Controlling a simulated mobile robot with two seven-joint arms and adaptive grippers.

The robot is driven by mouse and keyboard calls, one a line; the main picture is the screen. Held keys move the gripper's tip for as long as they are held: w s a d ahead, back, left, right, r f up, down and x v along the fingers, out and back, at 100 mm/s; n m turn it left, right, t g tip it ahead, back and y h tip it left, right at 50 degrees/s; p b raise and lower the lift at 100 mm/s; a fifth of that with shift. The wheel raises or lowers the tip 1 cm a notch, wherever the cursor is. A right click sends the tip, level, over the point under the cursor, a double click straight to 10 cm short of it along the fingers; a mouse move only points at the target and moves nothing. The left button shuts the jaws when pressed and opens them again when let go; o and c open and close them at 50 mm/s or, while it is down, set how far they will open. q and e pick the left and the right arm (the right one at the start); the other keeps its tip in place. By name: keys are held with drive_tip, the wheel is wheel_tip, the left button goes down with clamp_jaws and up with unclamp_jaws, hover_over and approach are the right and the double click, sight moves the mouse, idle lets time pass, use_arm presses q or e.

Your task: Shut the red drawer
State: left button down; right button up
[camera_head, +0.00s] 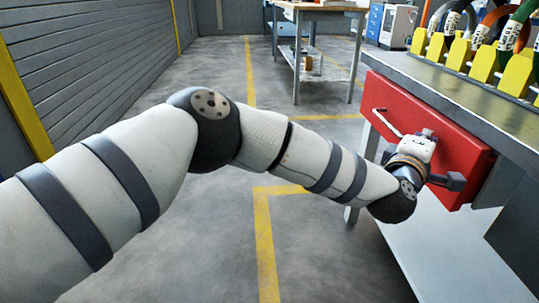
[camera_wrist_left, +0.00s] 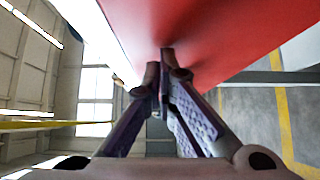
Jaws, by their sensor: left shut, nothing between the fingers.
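The red drawer (camera_head: 455,125) is under the workbench top at the right of the head view. Its front stands out from the bench edge; how far it is open I cannot tell. A pale bar handle (camera_head: 386,122) shows on the front, its right part hidden by my wrist. My left gripper (camera_head: 430,140) is at the drawer front, with its fingertips hidden from the head. In the left wrist view the fingers (camera_wrist_left: 165,72) are shut and empty, close to the red front (camera_wrist_left: 215,35). Whether they touch it is unclear. My right gripper is not in view.
The workbench top (camera_head: 440,82) carries yellow holders (camera_head: 458,54) with several cables. A lower shelf (camera_head: 430,255) lies below the drawer. A second table (camera_head: 315,8) stands farther back. The grey floor with yellow lines is clear between.

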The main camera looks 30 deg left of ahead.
use_arm(q)
drive_tip(key=shift+w+d+b, duration=0.45)
drive_tip(key=shift+w+d, duration=0.2)
drive_tip(key=shift+d, duration=0.3)
drive_tip(key=shift+d+r, duration=0.1)
drive_tip(key=shift+r, duration=0.2)
